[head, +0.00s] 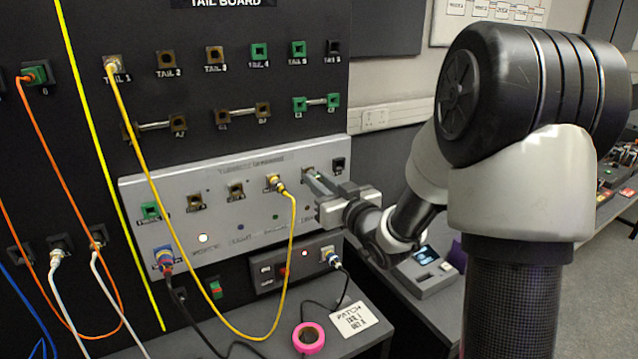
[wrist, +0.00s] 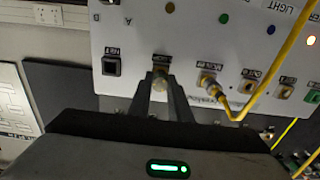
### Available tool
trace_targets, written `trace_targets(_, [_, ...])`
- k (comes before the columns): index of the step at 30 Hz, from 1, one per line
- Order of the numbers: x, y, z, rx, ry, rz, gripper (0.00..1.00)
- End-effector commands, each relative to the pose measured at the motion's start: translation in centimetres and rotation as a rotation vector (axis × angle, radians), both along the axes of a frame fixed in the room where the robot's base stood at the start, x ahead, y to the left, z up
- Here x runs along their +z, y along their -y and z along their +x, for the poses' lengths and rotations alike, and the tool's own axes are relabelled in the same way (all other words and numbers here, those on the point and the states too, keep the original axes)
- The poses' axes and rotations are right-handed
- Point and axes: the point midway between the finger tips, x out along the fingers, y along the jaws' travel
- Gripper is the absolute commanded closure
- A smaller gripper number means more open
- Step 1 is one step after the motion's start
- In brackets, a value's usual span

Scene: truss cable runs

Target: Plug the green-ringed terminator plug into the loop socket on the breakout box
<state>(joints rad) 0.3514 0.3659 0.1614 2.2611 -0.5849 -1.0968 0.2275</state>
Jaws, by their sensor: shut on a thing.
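The breakout box is a light grey panel (head: 225,190) on the dark board, with a row of sockets. The loop socket (head: 307,171) is near the right end of its upper row; in the wrist view it (wrist: 161,61) lies straight ahead of the fingertips. My gripper (head: 316,182) is at that socket, its fingers pointing at the panel. In the wrist view my gripper (wrist: 160,88) is shut on a small pale plug (wrist: 160,81), which lines up with the socket. Its green ring does not show clearly. I cannot tell how far the plug is in the socket.
A yellow cable's plug (head: 275,183) sits in the socket beside the loop socket; it also shows in the wrist view (wrist: 209,85). A black socket (wrist: 111,65) lies on the other side. Below are a shelf with pink tape (head: 308,338) and a patch card (head: 355,319).

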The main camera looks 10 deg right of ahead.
Motion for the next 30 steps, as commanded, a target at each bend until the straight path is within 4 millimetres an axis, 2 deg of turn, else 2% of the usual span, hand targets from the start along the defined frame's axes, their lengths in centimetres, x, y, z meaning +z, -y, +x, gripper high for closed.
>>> trace_targets(16, [0.06,-0.19,0.56,0.0,0.0,0.002,1.0])
trace_targets(24, [0.1,-0.22,0.7,0.0,-0.069,0.211,1.0])
trace_targets(30, [0.03,-0.23,0.71,0.001,-0.075,0.234,1.0])
